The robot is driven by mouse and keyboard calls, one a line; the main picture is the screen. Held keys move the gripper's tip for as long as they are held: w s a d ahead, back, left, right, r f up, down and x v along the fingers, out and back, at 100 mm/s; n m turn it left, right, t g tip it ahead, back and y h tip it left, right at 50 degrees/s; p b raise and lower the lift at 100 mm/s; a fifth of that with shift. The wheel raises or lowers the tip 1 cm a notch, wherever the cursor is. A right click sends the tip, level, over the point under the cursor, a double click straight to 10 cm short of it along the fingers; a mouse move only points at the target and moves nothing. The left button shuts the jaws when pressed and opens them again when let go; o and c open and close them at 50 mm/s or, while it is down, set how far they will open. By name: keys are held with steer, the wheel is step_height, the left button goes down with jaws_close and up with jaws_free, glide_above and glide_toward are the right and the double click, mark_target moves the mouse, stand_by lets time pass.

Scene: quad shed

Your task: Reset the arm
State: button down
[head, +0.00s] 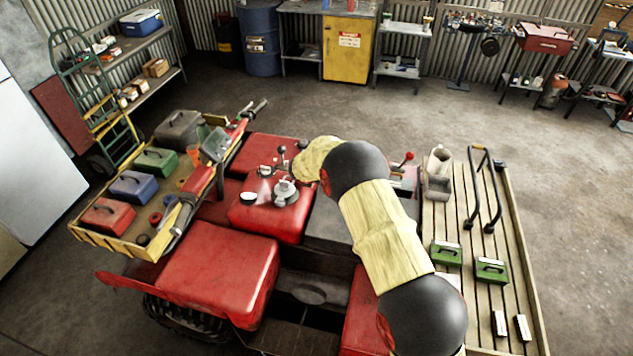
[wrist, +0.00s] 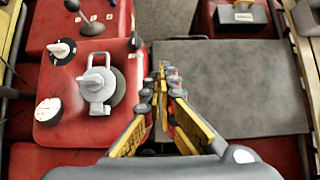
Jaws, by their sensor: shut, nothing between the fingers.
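My arm (head: 385,230), with pale yellow links and dark round joints, reaches over the red quad (head: 215,270) in the head view. My gripper (wrist: 162,72) shows in the wrist view with its black and yellow fingers together and nothing between them. It is above the quad, between a red panel (wrist: 75,125) on the left and a dark flat cover (wrist: 235,90) on the right. In the head view the fingers are hidden behind my arm.
A grey valve-like fitting (wrist: 97,85) and a white gauge (wrist: 49,111) sit close left of the fingers. A front rack (head: 165,240) holds several toolboxes. A slatted rack (head: 478,210) on the right carries green boxes (head: 446,253) and black handles. Concrete floor lies beyond.

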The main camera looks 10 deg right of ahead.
steer(key=shift+s+a+r, duration=0.15)
steer(key=shift+s, duration=0.3)
steer(key=s+d+f+m+g+h, duration=0.1)
steer(key=s+d+f+m+g, duration=0.1)
steer(key=s+m, duration=0.3)
steer(key=s+d+f+m+g, duration=0.1)
steer(key=s+d+m, duration=0.2)
steer(key=s+m, duration=0.2)
steer(key=s+d+r+m+g+b, duration=0.2)
steer(key=s+r+m+b, duration=0.4)
steer(key=s, duration=0.5)
steer(key=s+d+r+m+g+b, duration=0.15)
steer(key=s+r+m, duration=0.25)
steer(key=s+m, duration=0.55)
steer(key=s+d+r+m+t+y+b, duration=0.1)
steer(key=s+m+b, duration=0.5)
steer(key=s+b, duration=1.1)
steer(key=s+d+t+y, duration=0.1)
steer(key=s+t+y, duration=0.1)
steer(key=s, duration=0.5)
steer(key=shift+r+t+y+b, duration=0.3)
steer(key=shift+r+t+b, duration=0.1)
steer(key=shift+t, duration=0.45)
